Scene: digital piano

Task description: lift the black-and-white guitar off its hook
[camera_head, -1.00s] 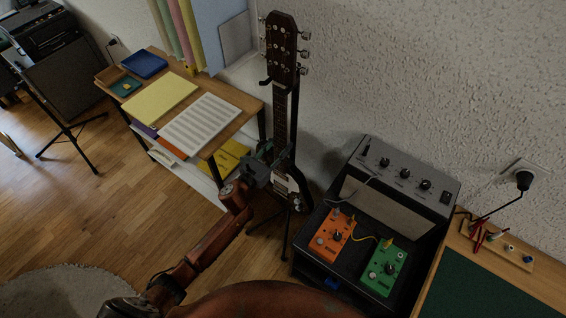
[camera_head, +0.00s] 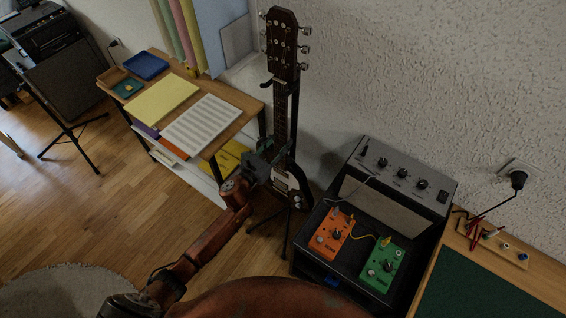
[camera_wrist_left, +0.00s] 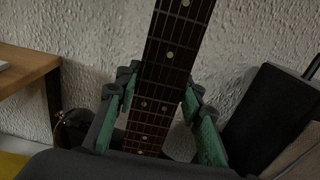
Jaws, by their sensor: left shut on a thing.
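The guitar (camera_head: 283,60) stands upright against the wall, its dark headstock on top and its long fretted neck below. Part of its black-and-white body shows low down, partly hidden by my arm. A dark hook prong (camera_head: 266,84) shows at the left of the headstock's lower end; I cannot tell whether it bears the neck. My left gripper (camera_head: 272,158) is shut on the lower neck. In the left wrist view its green-padded fingers (camera_wrist_left: 158,95) lie on both sides of the neck (camera_wrist_left: 165,60). My right gripper is not in view.
A grey amplifier (camera_head: 402,172) stands right of the guitar, with an orange pedal (camera_head: 332,236) and a green pedal (camera_head: 382,264) before it. A wooden desk (camera_head: 232,128) with papers stands close on the left. A stand's thin dark legs (camera_head: 287,235) are below the guitar.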

